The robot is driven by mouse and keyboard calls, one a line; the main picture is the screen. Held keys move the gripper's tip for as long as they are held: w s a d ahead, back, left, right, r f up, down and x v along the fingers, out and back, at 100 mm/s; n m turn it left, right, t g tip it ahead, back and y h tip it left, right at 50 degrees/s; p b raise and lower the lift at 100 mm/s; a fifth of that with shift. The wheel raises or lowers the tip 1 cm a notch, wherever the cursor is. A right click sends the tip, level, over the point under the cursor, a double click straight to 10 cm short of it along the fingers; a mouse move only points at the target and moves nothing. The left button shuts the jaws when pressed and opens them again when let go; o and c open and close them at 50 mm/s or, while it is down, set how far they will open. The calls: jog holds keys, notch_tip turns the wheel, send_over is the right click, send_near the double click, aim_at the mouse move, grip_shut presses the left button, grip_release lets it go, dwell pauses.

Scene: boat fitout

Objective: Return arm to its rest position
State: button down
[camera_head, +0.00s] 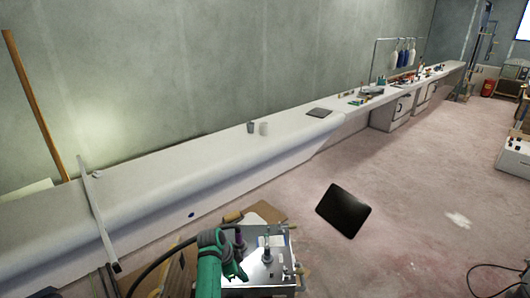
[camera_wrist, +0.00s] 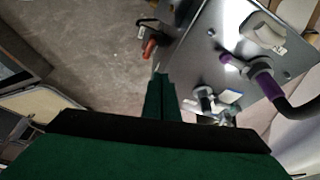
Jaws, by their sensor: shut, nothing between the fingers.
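My gripper (camera_wrist: 161,82) shows in the wrist view as two dark green fingers side by side, shut with nothing between them. In the head view my green arm is bent at the bottom centre, and its gripper end (camera_head: 241,276) is beside a metal box (camera_head: 279,273). The wrist view shows a metal panel (camera_wrist: 225,35) to the right of the fingers, with a purple-collared connector (camera_wrist: 262,78) on a black cable. The fingertips appear near the panel's lower left edge; I cannot tell whether they touch it.
A long white bench (camera_head: 205,168) runs along the wall, with cups (camera_head: 264,128) and a dark flat plate (camera_head: 320,113) on it. A black panel (camera_head: 343,211) lies on the floor to the right. A long metal bar (camera_head: 97,215) leans at the left. Open floor lies at right.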

jog(key=s+d+f+n+t, duration=0.4)
jog(key=s+d+f, duration=0.5)
jog(key=d+f, duration=0.4)
jog(key=s+d+f+n+t+y, duration=0.1)
jog(key=s+f+n+t, duration=0.15)
jog(key=s, duration=0.45)
jog(key=s+d+f+n+t, duration=0.1)
jog(key=s+d+n, duration=0.15)
jog(key=s, duration=0.45)
jog(key=s+a+r+n+t+y, duration=0.1)
jog(key=s+a+r+n, duration=0.1)
jog(key=s+r, duration=0.5)
jog(key=s+a+r+n+t+y, duration=0.1)
jog(key=s+a+r+n+t, duration=0.1)
jog(key=s, duration=0.8)
jog(key=s+a+r+t, duration=0.1)
jog(key=s+a+r, duration=0.1)
jog(key=s+r, duration=0.4)
jog(key=s+a+r+n+t+y, duration=0.1)
jog(key=s+r, duration=0.5)
jog(key=r, duration=0.8)
jog(key=shift+s+a+r+n+t, duration=0.15)
jog(key=shift+a+r+n+t, duration=0.15)
jog(key=shift+a+t, duration=0.4)
